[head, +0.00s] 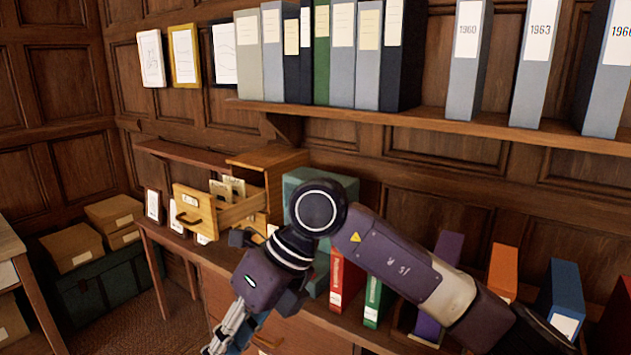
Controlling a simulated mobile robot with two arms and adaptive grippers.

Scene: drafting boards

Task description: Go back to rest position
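My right arm reaches in from the lower right and bends down in front of the desk. Its gripper (222,337) hangs at the bottom of the head view, left of the middle, its metal finger links pointing down and left. The fingertips are near the lower edge and partly hidden, so I cannot tell whether it is open or shut. I see nothing held in it. My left gripper is not in view.
Behind the arm, a small wooden cabinet (268,160) has an open drawer (196,212) with cards. Binders (581,290) stand on the desk, partly behind my arm. A shelf (440,121) holds more binders above. Boxes (72,250) sit at left.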

